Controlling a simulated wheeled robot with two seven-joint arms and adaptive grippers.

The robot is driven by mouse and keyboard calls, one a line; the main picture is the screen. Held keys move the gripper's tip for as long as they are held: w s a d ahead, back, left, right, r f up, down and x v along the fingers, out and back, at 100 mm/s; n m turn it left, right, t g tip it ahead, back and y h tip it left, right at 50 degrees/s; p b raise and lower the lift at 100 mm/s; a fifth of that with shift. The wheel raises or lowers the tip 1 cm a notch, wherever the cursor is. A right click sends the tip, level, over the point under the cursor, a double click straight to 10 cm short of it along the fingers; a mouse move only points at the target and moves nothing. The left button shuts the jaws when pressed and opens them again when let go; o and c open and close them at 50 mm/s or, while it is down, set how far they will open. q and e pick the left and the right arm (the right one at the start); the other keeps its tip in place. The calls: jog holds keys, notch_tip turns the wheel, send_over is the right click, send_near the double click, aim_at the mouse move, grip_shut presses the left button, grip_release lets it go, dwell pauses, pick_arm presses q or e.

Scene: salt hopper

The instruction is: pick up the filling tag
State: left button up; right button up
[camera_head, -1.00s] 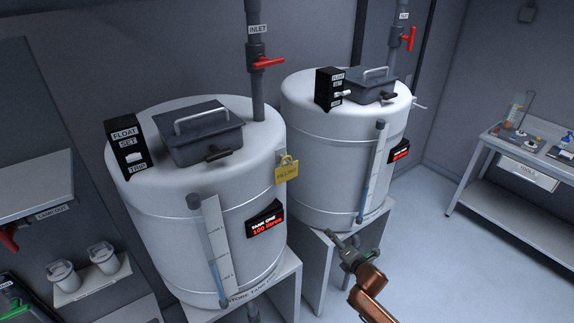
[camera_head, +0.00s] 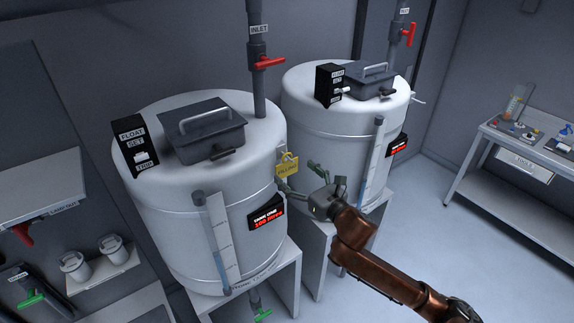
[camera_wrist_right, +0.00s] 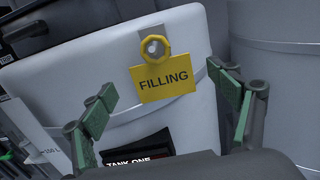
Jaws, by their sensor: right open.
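The yellow filling tag (camera_head: 288,167) hangs on the right side of tank one (camera_head: 185,215) in the head view. In the right wrist view the tag (camera_wrist_right: 163,78) reads FILLING and hangs below a ring on a pale bracket (camera_wrist_right: 157,42). My right gripper (camera_head: 297,180) is open, with its fingers just right of and below the tag. In the right wrist view its green-padded fingers (camera_wrist_right: 165,118) stand apart on either side of the tag's lower part, and nothing is between the pads. My left gripper is not in view.
A second white tank (camera_head: 335,130) stands behind, to the right.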

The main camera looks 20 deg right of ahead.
aim_at(287, 164)
jog(key=shift+p+x, duration=0.3)
jog(key=shift+x, duration=0.9)
jog(key=shift+w+a, duration=0.2)
jog(key=shift+w, duration=0.3)
jog(key=shift+s, duration=0.1)
jog(key=shift+d, duration=0.1)
jog(key=shift+c, duration=0.5)
jog(key=c, duration=0.9)
jog(key=shift+r, duration=0.15)
